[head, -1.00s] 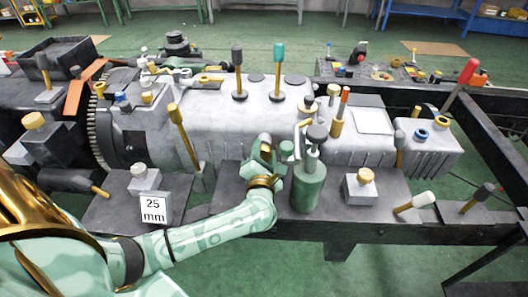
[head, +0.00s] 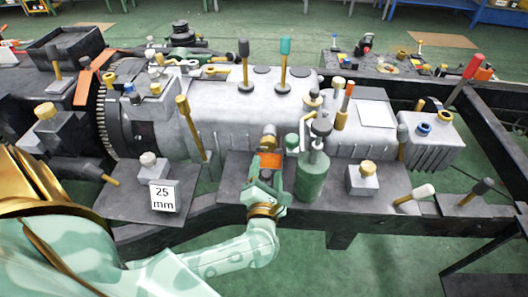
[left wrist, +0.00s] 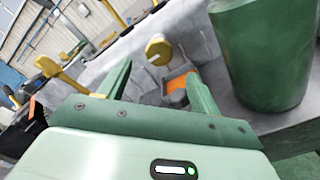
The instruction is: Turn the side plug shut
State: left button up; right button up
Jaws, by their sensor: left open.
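A brass-coloured round plug (head: 268,130) sticks out of the near side of the grey gearbox casing (head: 220,125). It also shows in the left wrist view (left wrist: 158,50), just beyond the fingertips. My left gripper (head: 266,172) is in front of and below the plug in the head view. In the left wrist view its two green fingers (left wrist: 158,74) are apart with nothing held between them. An orange patch on a small grey part (left wrist: 178,86) shows between the fingers, near the right one. I cannot tell whether a finger touches it. My right gripper is not in view.
A green cylindrical can (head: 312,178) stands close to the right of my left gripper. A yellow-topped lever (head: 190,125) rises to the left.

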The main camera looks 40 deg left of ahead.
pick_arm(q)
jog(key=v, duration=0.6)
dwell(0.3)
